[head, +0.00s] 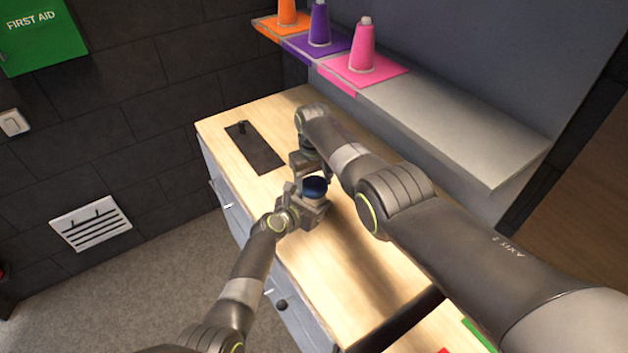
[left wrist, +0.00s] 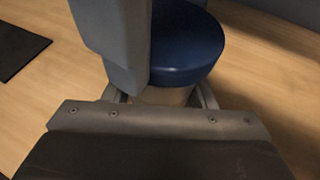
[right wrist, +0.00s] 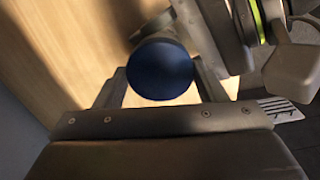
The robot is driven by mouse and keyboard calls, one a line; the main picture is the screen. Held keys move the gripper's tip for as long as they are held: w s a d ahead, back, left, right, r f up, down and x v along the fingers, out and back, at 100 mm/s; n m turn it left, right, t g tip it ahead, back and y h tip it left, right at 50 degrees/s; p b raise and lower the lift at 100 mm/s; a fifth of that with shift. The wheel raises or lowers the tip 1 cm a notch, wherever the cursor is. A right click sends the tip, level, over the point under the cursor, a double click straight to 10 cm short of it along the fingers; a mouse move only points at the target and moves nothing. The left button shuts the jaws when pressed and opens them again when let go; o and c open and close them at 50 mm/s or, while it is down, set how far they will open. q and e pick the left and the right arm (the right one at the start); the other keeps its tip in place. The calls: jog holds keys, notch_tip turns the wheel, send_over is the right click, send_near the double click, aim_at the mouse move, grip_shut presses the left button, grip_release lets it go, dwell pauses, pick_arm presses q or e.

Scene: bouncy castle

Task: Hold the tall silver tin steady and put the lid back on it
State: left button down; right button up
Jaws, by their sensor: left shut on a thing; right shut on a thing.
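A dark blue round lid (head: 314,187) shows in the head view between my two grippers. In the left wrist view the lid (left wrist: 187,50) sits directly over the pale silver tin (left wrist: 163,95), with no clear gap; whether it is fully seated cannot be told. My left gripper (head: 308,208) is shut around the tin's body below the lid. My right gripper (head: 314,172) comes from above and is shut on the lid; in the right wrist view the lid (right wrist: 160,70) lies between its fingers. Most of the tin is hidden by the lid and grippers.
The wooden counter (head: 360,270) is mostly clear around the grippers. A dark mat (head: 262,155) with a small black knob lies at the back left. A grey shelf (head: 455,120) overhangs the back right, with orange, purple and pink cones (head: 362,50) at its left end.

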jog(key=m, duration=0.9)
jog(key=o, duration=1.2)
jog(key=shift+c, duration=0.2)
notch_tip(320, 180, up, 12)
